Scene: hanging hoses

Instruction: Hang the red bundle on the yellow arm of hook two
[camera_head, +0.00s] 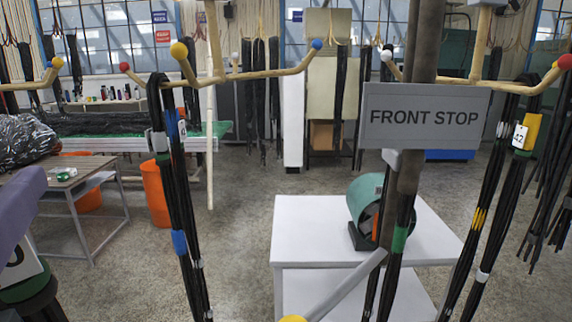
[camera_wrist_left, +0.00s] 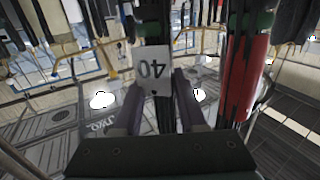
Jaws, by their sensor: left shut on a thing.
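My left gripper (camera_wrist_left: 158,112) has its two purple fingers around a black hose bundle with a white tag reading 40 (camera_wrist_left: 153,70). A red sleeve (camera_wrist_left: 245,88) sits on dark strands just right of the tag; both strands have green bands, so it appears to be the same red bundle. In the head view, a purple gripper part (camera_head: 18,205) and the tagged, green-banded bundle (camera_head: 22,265) are cut by the left edge. The middle hook has a yellow-tipped arm (camera_head: 179,50), with nothing seen hanging on it. No hook number is readable. My right gripper is not in view.
A blue-banded bundle (camera_head: 180,235) hangs near the red tip (camera_head: 125,67). A FRONT STOP sign (camera_head: 424,116) blocks part of the right hook. A yellow-sleeved bundle, tagged 42 (camera_head: 528,133), hangs right. A white table (camera_head: 325,215) stands below; a grey bench (camera_head: 70,190) is left.

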